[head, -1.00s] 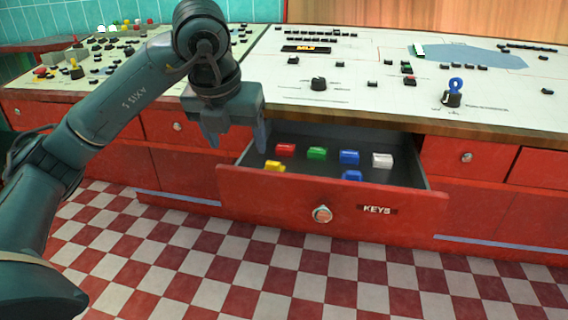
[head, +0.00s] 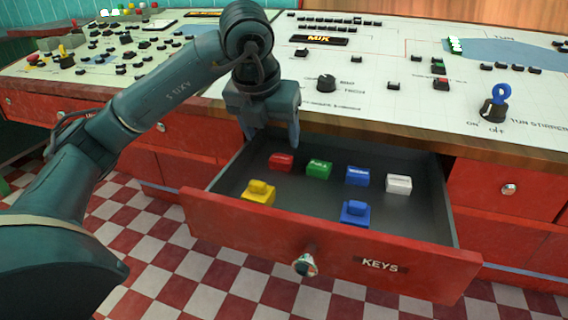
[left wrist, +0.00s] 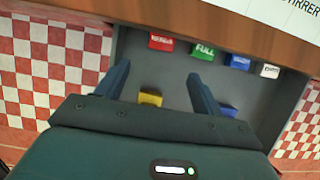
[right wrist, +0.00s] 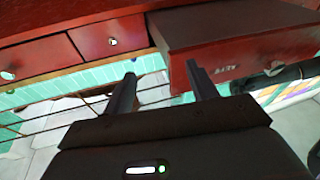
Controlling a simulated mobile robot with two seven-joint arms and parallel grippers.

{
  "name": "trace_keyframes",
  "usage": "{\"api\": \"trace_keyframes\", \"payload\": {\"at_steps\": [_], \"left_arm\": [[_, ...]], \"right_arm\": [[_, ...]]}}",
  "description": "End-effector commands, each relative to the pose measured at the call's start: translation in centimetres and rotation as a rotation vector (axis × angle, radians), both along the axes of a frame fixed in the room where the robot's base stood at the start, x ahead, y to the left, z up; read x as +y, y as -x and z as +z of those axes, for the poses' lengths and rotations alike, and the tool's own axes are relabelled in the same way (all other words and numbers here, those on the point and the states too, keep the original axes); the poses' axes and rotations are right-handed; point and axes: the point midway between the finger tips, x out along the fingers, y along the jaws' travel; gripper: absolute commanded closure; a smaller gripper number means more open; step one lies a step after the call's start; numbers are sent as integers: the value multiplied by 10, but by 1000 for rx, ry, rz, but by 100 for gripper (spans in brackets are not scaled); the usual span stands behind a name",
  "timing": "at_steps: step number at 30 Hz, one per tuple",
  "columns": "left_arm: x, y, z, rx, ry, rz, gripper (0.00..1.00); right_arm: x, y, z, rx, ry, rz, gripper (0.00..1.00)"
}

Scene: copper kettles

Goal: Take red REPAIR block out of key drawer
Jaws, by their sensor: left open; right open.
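The key drawer (head: 330,252), labelled KEYS, is pulled open. The red block (head: 281,161) lies at the back left inside it, apart from the green block to its right. In the left wrist view the red block (left wrist: 161,42) shows at the top, ahead of the fingers, with white lettering too small to read surely. My left gripper (head: 270,137) is open and empty, pointing down over the drawer's back left, near the red block. In the right wrist view my right gripper (right wrist: 160,80) is open and empty, low in front of the red cabinet, with the drawer's underside ahead.
Also in the drawer are a green block (head: 319,169), a blue block (head: 357,175), a white block (head: 398,184), a yellow block (head: 258,193) and a second blue block (head: 355,213). The console's front edge (head: 400,142) overhangs the drawer's back.

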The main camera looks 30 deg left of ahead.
Motion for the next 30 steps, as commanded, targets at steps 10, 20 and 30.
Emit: {"api": "trace_keyframes", "payload": {"at_steps": [10,20,30], "left_arm": [[4,-15,-37,0,-1,0,33],[8,-36,-74,1,1,1,33],[9,-40,-81,-1,0,0,34]], "right_arm": [[2,0,-1,-2,-38,16,42],[4,1,-11,6,-80,33,42],[4,-4,14,-88,-74,49,42]]}}
